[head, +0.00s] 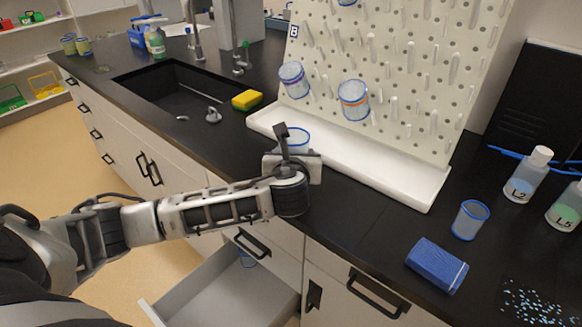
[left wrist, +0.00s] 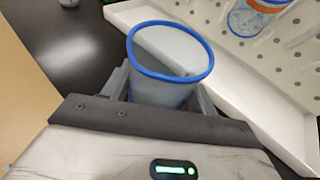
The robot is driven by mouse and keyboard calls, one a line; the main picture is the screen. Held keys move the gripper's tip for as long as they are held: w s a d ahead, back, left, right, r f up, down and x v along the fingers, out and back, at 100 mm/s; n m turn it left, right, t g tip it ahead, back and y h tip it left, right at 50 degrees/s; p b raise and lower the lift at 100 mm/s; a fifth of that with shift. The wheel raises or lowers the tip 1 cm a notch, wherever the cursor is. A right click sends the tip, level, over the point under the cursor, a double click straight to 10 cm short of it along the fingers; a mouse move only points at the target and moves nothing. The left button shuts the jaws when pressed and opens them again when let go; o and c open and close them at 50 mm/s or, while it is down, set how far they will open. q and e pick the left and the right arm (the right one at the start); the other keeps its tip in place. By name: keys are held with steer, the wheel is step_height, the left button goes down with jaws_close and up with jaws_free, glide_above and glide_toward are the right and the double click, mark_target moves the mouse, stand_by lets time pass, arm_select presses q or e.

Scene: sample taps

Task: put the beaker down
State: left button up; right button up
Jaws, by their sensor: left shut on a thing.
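A clear beaker with a blue rim (head: 294,138) is in my left gripper (head: 293,158), at the front edge of the dark counter, by the left part of the white drip tray (head: 350,163). In the left wrist view the beaker (left wrist: 163,88) stands between the two fingers of the left gripper (left wrist: 158,98), which are shut on it. Its open mouth faces the camera and it looks empty. Its base is hidden by the gripper, so I cannot tell whether it touches the counter. My right gripper is not in view.
A pegboard (head: 400,60) holds other beakers (head: 353,100) above the tray. A sink (head: 180,90) and yellow sponge (head: 247,99) lie left. Another beaker (head: 470,220), a blue box (head: 437,265) and bottles (head: 528,175) stand right. A drawer (head: 225,290) hangs open below.

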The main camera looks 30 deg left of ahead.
arm_select(q)
steer(key=shift+w+a+f, duration=0.25)
steer(key=shift+a+f, duration=0.1)
steer(key=shift+f, duration=0.2)
step_height(320, 180, down, 4)
steer(key=shift+w+a+r, duration=0.1)
steer(key=shift+a+r, duration=0.05)
steer(key=shift+r, duration=0.1)
steer(key=o, duration=0.9)
steer(key=shift+o, duration=0.2)
steer(key=v, duration=1.2)
steer(key=shift+f, duration=0.1)
